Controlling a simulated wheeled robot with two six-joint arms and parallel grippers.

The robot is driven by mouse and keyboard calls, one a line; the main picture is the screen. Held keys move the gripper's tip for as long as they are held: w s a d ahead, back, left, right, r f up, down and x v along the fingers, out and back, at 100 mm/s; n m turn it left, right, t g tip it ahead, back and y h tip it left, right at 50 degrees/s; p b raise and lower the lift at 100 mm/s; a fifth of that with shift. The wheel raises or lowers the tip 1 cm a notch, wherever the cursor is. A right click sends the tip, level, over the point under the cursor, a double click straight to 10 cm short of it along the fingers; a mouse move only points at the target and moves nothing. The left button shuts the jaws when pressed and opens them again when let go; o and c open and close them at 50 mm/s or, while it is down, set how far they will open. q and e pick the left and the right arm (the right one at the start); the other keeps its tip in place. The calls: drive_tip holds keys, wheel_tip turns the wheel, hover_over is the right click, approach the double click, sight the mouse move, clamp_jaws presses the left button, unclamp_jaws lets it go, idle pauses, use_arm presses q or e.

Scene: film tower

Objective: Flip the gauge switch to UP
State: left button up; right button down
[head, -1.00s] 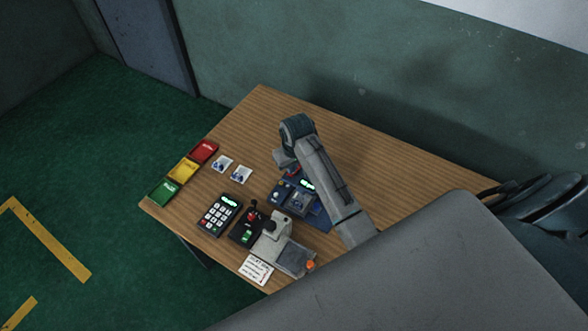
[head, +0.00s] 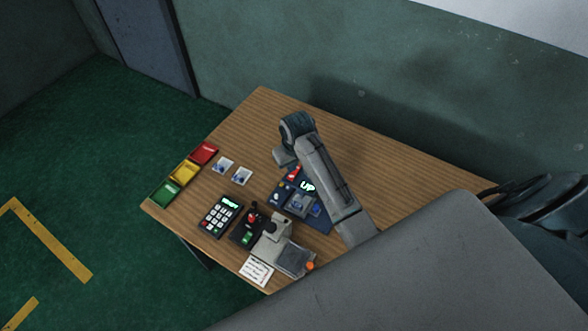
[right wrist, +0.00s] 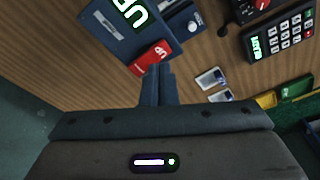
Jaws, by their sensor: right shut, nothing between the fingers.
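The gauge is a dark blue box (head: 319,221) on the wooden table in the head view, partly covered by my right arm. Its lit display (head: 307,186) reads UP. The same display (right wrist: 131,12) shows in the right wrist view. The red switch (head: 293,173) sits at the gauge's far left corner. In the right wrist view the red switch (right wrist: 152,54) bears white lettering that looks like UP. My right gripper (right wrist: 157,72) is shut and empty, its tips right beside the red switch; I cannot tell whether they touch. My left gripper is not in view.
A black keypad (head: 221,215), a black box with a red knob (head: 247,227) and a grey stand-like device (head: 272,242) stand left of the gauge. Red, yellow (head: 184,173) and green trays line the left edge. The table's far strip is clear.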

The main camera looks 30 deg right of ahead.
sight(292, 176)
wheel_tip(292, 176, up, 4)
drive_tip(key=shift+r, duration=0.1)
idle(0.4)
idle(0.5)
